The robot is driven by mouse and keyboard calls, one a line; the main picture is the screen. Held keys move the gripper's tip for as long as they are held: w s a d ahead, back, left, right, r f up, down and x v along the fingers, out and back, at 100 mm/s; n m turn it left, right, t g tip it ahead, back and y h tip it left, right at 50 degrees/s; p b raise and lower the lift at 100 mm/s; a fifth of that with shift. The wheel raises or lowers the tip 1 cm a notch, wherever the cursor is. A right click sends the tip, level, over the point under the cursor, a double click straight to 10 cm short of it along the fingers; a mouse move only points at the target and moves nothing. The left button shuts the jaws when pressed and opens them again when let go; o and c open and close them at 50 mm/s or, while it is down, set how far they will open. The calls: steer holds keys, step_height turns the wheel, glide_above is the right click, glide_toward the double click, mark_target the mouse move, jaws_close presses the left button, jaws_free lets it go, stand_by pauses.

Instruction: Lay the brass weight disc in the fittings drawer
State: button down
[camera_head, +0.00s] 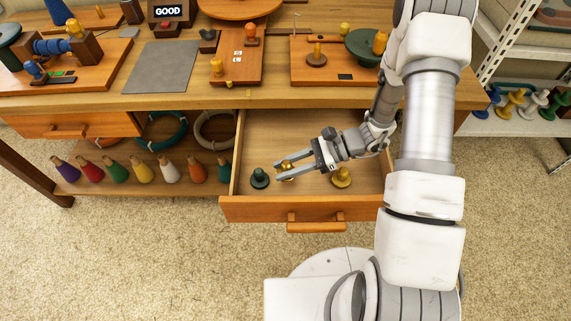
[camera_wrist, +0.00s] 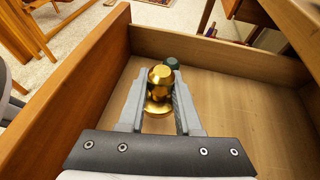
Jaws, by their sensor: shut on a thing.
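The fittings drawer (camera_head: 262,212) is pulled out below the bench top, its pale floor showing. My gripper (camera_head: 278,171) reaches into it from the right. It is shut on the shiny brass weight disc (camera_head: 287,164), which has a knob on top. In the wrist view, the brass weight disc (camera_wrist: 158,107) stands between the fingers of my gripper (camera_wrist: 161,78), its round base below them. It is inside the drawer walls (camera_wrist: 215,50). I cannot tell whether its base touches the drawer floor.
A dark green knobbed piece (camera_head: 259,178) lies in the drawer just left of the fingertips. A yellow-gold knobbed piece (camera_head: 341,177) lies right of my gripper, near the drawer front. The drawer floor between is bare. The bench top (camera_head: 200,97) overhangs the drawer's back.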

steer(key=shift+f+b, duration=0.4)
steer(key=shift+f, duration=0.55)
steer(key=c, duration=0.5)
jaws_free()
steer(key=shift+o, duration=0.3)
steer(key=o, duration=0.4)
steer(key=p+v, duration=0.3)
steer(key=v, duration=1.4)
steer(key=shift+d, duration=0.2)
